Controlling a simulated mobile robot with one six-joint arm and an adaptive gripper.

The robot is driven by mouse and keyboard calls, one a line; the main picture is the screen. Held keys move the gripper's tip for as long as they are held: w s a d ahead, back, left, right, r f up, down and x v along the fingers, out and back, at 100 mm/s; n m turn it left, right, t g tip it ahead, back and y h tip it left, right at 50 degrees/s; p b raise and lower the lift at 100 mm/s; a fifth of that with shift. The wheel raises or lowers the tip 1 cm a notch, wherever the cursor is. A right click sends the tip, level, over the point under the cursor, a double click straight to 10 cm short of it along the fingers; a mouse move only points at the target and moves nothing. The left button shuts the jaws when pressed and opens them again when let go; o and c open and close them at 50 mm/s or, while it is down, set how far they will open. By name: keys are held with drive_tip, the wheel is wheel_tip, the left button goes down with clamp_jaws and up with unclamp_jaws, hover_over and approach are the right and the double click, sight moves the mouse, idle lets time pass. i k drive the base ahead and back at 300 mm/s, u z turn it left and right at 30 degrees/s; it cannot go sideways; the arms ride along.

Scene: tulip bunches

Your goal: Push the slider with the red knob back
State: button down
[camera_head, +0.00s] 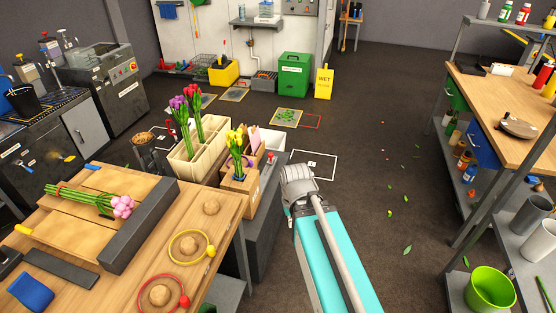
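A small red spot (270,158) shows on the grey unit (272,140) at the end of the workbench, just right of the wooden box of yellow tulips. It may be the red knob, but it is too small to tell, and I cannot make out a slider track or its position. My teal arm reaches up from the bottom of the view to a grey joint, to the right of and nearer than this unit. My gripper's fingers do not show.
A shelving bench (500,110) and green bucket (489,288) stand right. The floor between is mostly clear, with scattered leaves.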

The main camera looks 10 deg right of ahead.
sight(270, 161)
drive_tip(key=k, duration=0.65)
drive_tip(key=z, duration=0.3)
drive_tip(key=i, duration=0.5)
drive_tip(key=z, duration=0.7)
drive_tip(key=i, duration=1.6)
drive_tip(key=u, duration=0.75)
